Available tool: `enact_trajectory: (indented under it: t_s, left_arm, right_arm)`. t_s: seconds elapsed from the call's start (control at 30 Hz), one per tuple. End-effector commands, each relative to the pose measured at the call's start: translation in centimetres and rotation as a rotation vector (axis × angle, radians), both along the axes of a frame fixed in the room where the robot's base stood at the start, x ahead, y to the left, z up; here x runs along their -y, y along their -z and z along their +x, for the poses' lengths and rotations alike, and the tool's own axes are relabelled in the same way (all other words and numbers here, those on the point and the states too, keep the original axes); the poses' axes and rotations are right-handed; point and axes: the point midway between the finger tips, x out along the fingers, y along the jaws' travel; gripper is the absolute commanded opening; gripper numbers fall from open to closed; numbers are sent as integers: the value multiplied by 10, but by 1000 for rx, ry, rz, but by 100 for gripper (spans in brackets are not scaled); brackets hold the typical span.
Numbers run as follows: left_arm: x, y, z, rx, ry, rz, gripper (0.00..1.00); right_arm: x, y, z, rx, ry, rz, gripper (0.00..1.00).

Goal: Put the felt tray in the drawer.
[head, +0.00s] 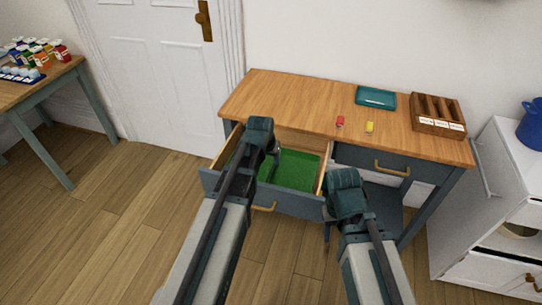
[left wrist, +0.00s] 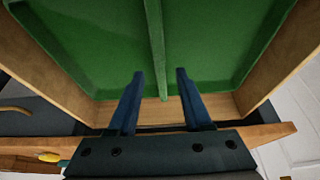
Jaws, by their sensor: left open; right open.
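The green felt tray (head: 297,170) lies inside the pulled-out left drawer (head: 290,202) of the desk. In the left wrist view the tray (left wrist: 100,45) fills most of the drawer, with a raised divider running down its middle. A strip of bare wooden drawer floor (left wrist: 225,104) shows beside the tray. My left gripper (head: 272,165) is over the drawer. Its open fingers (left wrist: 160,75) appear on either side of the divider's end; whether they touch it I cannot tell. My right gripper (head: 328,228) is near the drawer's right front corner, its fingers mostly hidden.
The desktop (head: 285,98) holds a teal tray (head: 375,97), a red item (head: 340,121), a yellow item (head: 369,127) and a wooden organizer (head: 437,125). The right drawer (head: 375,163) is shut. A white cabinet (head: 497,190) stands close on the right.

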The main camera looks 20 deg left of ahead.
Motion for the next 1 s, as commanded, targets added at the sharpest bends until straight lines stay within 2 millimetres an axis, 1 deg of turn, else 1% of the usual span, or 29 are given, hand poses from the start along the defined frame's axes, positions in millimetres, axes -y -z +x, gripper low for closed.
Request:
enact_trajectory:
  t_s: [0.03, 0.2, 0.3, 0.4, 0.57, 0.67, 0.77, 0.8, 0.87, 0.9, 1.0]
  left_arm:
    - [0, -17, -5, 0, 0, 0, 50]
    - [-1, -42, -16, 0, 0, 0, 50]
    - [-1, -54, -21, 0, 0, 0, 50]
    - [-1, -60, -24, 0, 0, 0, 50]
    - [-1, -62, -26, 0, 0, 0, 50]
    - [8, -60, -33, -17, 14, 2, 50]
    - [40, -55, -63, -85, 65, 16, 50]
    - [55, -52, -81, -124, 93, 28, 50]
    - [77, -49, -107, -184, 133, 48, 50]
    - [88, -47, -124, -222, 156, 62, 50]
    - [110, -45, -163, -305, 207, 101, 50]
  right_arm:
    - [0, -17, 0, 0, 0, 0, 50]
    - [0, -42, 0, 0, 0, 0, 50]
    - [0, -54, 0, 0, 1, 0, 50]
    - [0, -60, 0, 0, 1, 0, 50]
    - [0, -62, 0, 0, 1, 0, 50]
    - [0, -61, 0, 0, 1, 0, 50]
    - [0, -61, 0, 0, 1, 0, 50]
    - [0, -61, 0, 0, 1, 0, 50]
    - [0, -61, 0, 0, 1, 0, 50]
    - [0, -61, 0, 0, 1, 0, 50]
    - [0, -61, 0, 0, 1, 0, 50]
